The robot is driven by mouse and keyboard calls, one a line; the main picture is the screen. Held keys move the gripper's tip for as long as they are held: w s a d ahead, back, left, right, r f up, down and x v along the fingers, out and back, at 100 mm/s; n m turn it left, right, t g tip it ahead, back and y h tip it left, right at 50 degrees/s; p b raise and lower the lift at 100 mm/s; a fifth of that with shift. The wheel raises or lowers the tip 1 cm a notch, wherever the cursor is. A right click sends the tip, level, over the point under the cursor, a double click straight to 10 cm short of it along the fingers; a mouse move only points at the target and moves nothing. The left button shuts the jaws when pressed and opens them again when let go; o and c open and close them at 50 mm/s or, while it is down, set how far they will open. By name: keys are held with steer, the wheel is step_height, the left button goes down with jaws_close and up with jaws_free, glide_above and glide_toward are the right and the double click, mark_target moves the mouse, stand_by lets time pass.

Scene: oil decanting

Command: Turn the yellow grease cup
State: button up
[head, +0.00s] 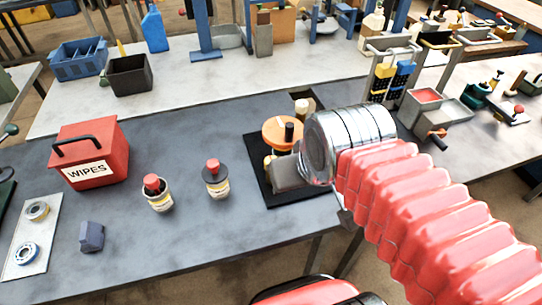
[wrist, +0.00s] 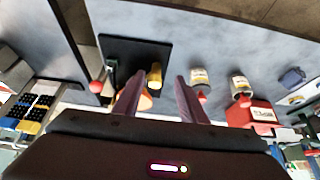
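The yellow grease cup (wrist: 154,76) is a small upright-looking cylinder over a black mat in the wrist view. In the head view, a small yellow part (head: 268,164) shows below an orange wheel (head: 278,128) with a black knob, partly covered by my arm's end. My gripper (wrist: 159,80) is open in the wrist view, its two dark fingers apart. The cup appears between the fingertips, nearer the left one; I see no contact, and its depth is hard to judge. An orange part shows behind the left finger.
The black mat (head: 258,186) lies on a grey bench. Two red-capped bottles (head: 157,194) (head: 216,180) and a red wipes box (head: 90,150) stand to the left. A grey bin and crank (head: 437,135) stand to the right. The bench front is mostly clear.

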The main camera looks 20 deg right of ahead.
steer(key=w+r+n+g, duration=0.3)
steer(key=w+n, duration=0.1)
steer(key=w, duration=0.5)
steer(key=n+g, duration=0.3)
glide_above(271, 157)
steer(key=s, duration=0.1)
steer(key=shift+f, duration=0.15)
steer(key=shift+s+f, duration=0.1)
step_height(271, 157, down, 14)
steer(key=shift+r, duration=0.15)
stand_by(0.4)
steer(key=c, duration=0.8)
steer(key=shift+o, duration=0.2)
steer(key=shift+a, duration=0.15)
